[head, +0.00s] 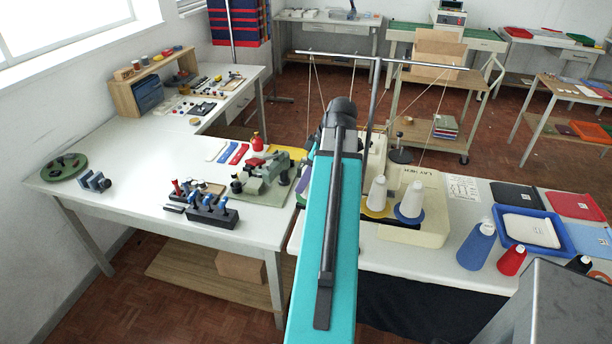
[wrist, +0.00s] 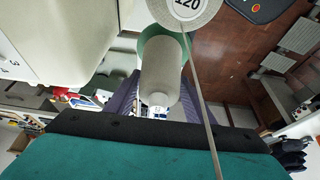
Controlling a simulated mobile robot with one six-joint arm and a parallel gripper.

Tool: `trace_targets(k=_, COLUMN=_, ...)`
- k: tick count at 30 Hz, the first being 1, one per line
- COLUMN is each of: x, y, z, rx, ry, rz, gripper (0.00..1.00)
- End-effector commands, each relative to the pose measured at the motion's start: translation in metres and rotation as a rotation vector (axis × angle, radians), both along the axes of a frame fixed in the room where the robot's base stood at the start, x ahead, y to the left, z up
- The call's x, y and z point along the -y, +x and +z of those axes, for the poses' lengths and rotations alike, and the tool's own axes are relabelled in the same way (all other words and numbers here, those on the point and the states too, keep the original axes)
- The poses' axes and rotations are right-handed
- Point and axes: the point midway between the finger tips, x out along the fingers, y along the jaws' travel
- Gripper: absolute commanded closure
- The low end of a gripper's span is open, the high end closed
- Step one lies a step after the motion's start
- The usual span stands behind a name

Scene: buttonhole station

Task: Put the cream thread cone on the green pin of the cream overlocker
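In the wrist view a greyish-cream thread cone (wrist: 163,75) stands in front of a green disc (wrist: 149,48), its narrow end toward my gripper. I cannot tell whether it rests on the disc or is held; the pin is hidden. In the head view my arm hides the gripper and part of the cream overlocker (head: 418,225). Two pale cones stand on its yellow disc (head: 378,213) and blue disc (head: 410,219).
A blue cone (head: 477,245) and a red cone (head: 512,260) stand right of the overlocker, near a blue tray (head: 528,247). A thread stand (head: 375,85) with thin threads rises behind my arm. A round label reading 120 (wrist: 187,6) shows above the cone.

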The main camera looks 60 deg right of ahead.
Motion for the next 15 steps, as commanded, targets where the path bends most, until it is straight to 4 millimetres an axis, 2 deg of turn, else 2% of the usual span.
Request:
trace_targets(k=1, x=0.0001, y=0.0000, z=0.0003, rx=0.000, ry=0.000, rz=0.000, gripper=0.43)
trace_targets(k=2, x=0.0001, y=0.0000, z=0.0003, rx=0.000, ry=0.000, rz=0.000, gripper=0.38)
trace_targets(k=15, x=0.0000, y=-0.0001, z=0.0033, rx=0.000, ry=0.000, rz=0.001, gripper=0.38)
